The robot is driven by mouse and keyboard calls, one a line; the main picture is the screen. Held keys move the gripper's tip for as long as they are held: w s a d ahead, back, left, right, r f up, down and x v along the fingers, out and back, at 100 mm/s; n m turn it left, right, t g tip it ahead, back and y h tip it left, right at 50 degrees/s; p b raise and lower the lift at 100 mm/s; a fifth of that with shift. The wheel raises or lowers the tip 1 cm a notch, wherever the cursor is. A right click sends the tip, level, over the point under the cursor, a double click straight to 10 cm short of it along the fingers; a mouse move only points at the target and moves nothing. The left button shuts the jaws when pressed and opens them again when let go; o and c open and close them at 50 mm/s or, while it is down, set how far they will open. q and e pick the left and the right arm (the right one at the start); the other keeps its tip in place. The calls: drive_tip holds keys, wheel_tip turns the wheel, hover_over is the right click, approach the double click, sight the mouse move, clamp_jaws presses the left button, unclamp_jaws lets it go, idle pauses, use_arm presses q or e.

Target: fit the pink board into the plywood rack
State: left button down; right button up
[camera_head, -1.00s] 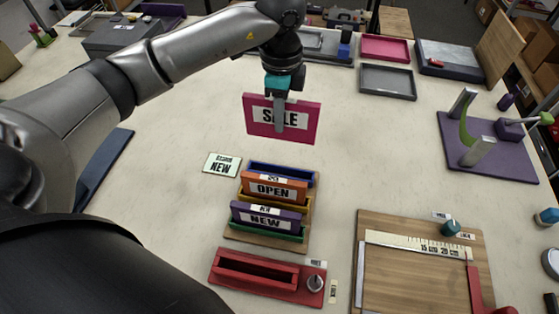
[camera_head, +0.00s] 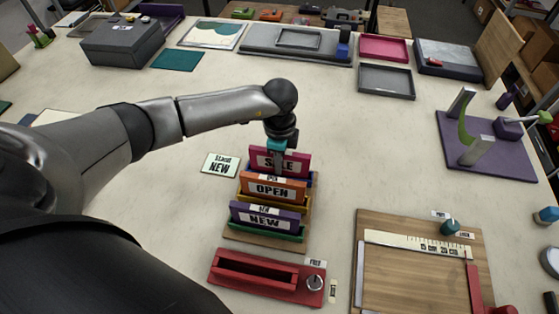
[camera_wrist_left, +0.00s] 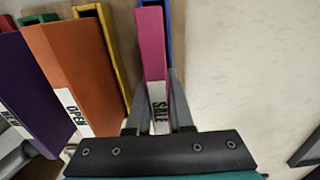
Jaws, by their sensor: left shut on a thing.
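The pink board (camera_head: 299,160), marked SALE, stands upright at the back of the plywood rack (camera_head: 240,237), at the blue slot (camera_head: 313,179). My left gripper (camera_head: 278,165) is shut on its upper middle; both fingers straddle it in the left wrist view (camera_wrist_left: 158,105). The board's lower edge is hidden behind the orange OPEN board (camera_head: 272,188), so I cannot tell how deep it sits. In the wrist view blue slot wall (camera_wrist_left: 169,22) shows beside the pink board. The orange board stands in the yellow slot (camera_head: 309,204), the purple NEW board (camera_head: 265,218) in the green slot (camera_head: 300,238).
A small NEW card (camera_head: 221,164) lies left of the rack. A red tray (camera_head: 254,273) stands in front of it, and a wooden board with a ruler (camera_head: 400,243) lies at the right.

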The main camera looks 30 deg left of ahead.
use_arm(q)
drive_tip(key=shift+f, duration=0.1)
drive_tip(key=c, duration=0.8)
unclamp_jaws()
wheel_tip(320, 180, up, 12)
drive_tip(key=shift+r, duration=0.2)
drive_tip(key=shift+f, duration=0.1)
